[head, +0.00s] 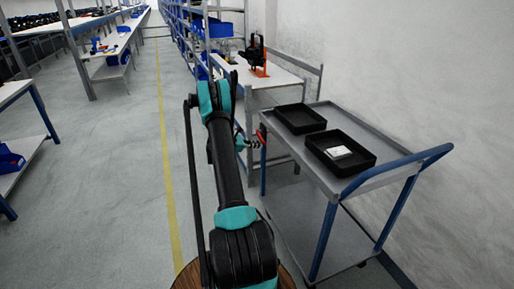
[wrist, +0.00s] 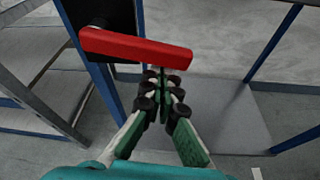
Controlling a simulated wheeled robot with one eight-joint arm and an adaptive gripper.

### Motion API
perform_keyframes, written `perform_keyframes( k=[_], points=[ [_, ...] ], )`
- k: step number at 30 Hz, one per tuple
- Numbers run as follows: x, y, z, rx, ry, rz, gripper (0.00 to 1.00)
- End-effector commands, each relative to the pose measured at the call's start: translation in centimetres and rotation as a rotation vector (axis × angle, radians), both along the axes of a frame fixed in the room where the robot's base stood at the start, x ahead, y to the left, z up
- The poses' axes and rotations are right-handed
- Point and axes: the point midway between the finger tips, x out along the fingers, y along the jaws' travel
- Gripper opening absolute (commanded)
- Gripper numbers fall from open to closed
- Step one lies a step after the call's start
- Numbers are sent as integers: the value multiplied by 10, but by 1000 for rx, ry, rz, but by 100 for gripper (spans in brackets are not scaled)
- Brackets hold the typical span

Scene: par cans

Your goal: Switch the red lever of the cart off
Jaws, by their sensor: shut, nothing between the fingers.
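The red lever (wrist: 135,48) is a flat bar on a dark box (wrist: 108,14) in the wrist view, slanting slightly down to the right. In the head view my gripper (head: 252,143) is small, beside the lever, partly hidden by my arm.
Two black trays (head: 300,118) (head: 340,152) sit on the cart top, the nearer one holding a pale item. A blue handle (head: 395,168) rises at the cart's near right end. A white workbench (head: 255,72) stands behind. Open floor lies to the left.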

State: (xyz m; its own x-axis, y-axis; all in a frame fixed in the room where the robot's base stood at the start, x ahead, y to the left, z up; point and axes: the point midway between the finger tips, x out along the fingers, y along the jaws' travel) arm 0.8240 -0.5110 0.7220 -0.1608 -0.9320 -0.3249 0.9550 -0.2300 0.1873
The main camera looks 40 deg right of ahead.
Motion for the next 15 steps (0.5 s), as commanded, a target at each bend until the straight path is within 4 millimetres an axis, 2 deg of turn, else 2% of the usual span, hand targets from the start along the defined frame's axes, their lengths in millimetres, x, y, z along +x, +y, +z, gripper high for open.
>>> perform_keyframes(
  k=[15],
  points=[
    [9,-2,-2,-3,-10,0,0]
  ],
)
